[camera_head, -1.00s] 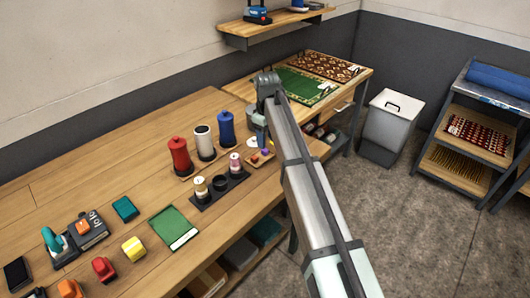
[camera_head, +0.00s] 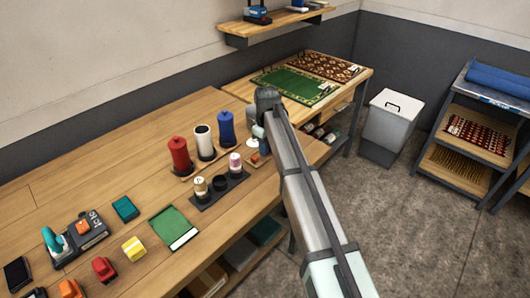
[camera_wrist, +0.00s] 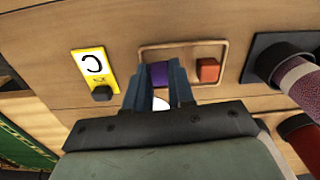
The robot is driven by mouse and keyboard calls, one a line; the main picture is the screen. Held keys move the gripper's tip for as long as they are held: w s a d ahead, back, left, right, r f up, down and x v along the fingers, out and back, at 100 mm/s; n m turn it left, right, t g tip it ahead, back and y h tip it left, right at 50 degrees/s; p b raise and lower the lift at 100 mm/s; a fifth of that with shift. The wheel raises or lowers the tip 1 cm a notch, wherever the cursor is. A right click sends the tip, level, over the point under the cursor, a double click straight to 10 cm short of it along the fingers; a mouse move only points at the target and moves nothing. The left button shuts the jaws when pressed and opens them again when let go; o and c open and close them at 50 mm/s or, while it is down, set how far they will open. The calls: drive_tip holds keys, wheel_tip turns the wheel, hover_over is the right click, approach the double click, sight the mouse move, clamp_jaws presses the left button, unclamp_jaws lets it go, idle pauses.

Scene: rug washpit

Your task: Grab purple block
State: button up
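The purple block (camera_wrist: 158,76) shows in the wrist view between the two fingers of my gripper (camera_wrist: 159,72), at the left end of a shallow wooden tray (camera_wrist: 195,44). The fingers are apart, one on each side of the block. I cannot tell whether they touch it. A red block (camera_wrist: 208,70) lies in the right part of the same tray, clear of the fingers. In the head view my gripper (camera_head: 257,135) is low over the bench's right part, and my arm hides the purple block.
In the wrist view a yellow card (camera_wrist: 92,66) with a black knob lies left of the tray. Spools (camera_head: 227,127) and a dark rack of small bobbins (camera_head: 218,187) stand left of my gripper in the head view. A green rug (camera_head: 296,84) lies beyond.

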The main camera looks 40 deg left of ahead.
clamp_jaws()
